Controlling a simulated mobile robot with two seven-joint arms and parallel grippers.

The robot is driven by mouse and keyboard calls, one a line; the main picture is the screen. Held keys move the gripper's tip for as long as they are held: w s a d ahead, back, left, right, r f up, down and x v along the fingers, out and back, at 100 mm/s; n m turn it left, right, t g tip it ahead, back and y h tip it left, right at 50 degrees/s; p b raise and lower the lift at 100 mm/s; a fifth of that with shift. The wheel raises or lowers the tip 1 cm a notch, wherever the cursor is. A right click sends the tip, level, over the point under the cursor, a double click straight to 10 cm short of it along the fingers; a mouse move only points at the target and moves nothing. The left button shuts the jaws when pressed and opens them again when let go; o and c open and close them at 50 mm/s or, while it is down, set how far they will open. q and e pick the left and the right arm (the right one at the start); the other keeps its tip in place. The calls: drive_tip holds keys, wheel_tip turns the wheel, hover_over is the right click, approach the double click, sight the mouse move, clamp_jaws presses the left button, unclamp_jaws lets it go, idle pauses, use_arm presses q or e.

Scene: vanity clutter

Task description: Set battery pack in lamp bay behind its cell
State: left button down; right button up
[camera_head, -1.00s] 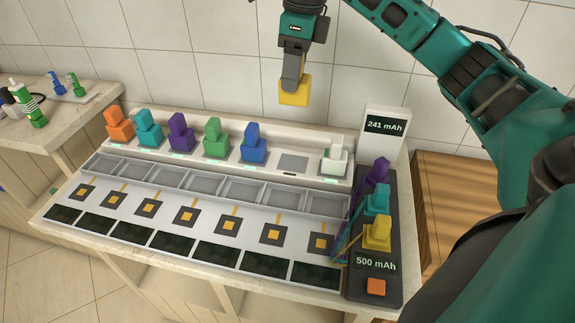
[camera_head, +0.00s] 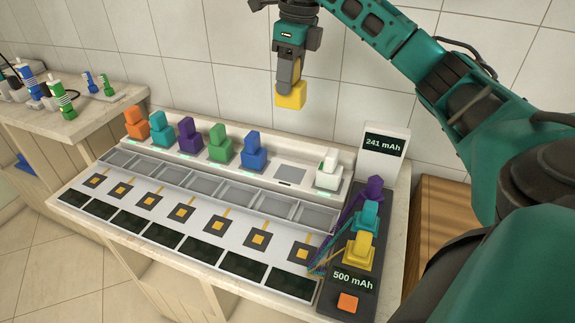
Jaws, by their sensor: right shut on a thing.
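My right gripper (camera_head: 290,80) is shut on a yellow battery pack (camera_head: 290,96) and holds it in the air above the back of the station. Below it in the picture is an empty lamp bay (camera_head: 290,174) in the white back row. Other bays hold orange (camera_head: 136,125), teal (camera_head: 160,132), purple (camera_head: 189,137), green (camera_head: 219,147), blue (camera_head: 253,156) and white (camera_head: 328,174) packs, all upright. In front runs a row of grey cells (camera_head: 232,193) that look empty. My left gripper is out of view.
At the right, a dark panel (camera_head: 328,293) carries purple (camera_head: 372,190), teal (camera_head: 368,217) and yellow (camera_head: 358,250) plugs with wires, and an orange button (camera_head: 348,302). A display reading 241 mAh (camera_head: 385,145) stands behind. A side counter (camera_head: 85,120) with small items is at left.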

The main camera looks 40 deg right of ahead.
sight(296, 109)
wheel_tip(296, 109, down, 19)
drive_tip(key=shift+f+b, duration=0.15)
drive_tip(key=shift+b, duration=0.55)
drive_tip(key=shift+f, duration=0.1)
drive_tip(key=o, duration=1.2)
drive_tip(key=shift+o, duration=0.2)
drive_tip(key=shift+r, duration=0.2)
drive_tip(key=r, duration=0.4)
drive_tip(key=s+r, duration=0.1)
drive_tip(key=r, duration=0.6)
drive_tip(key=shift+s+d+r+p, duration=0.15)
drive_tip(key=shift+d+r+p, duration=0.15)
drive_tip(key=shift+r, duration=0.1)
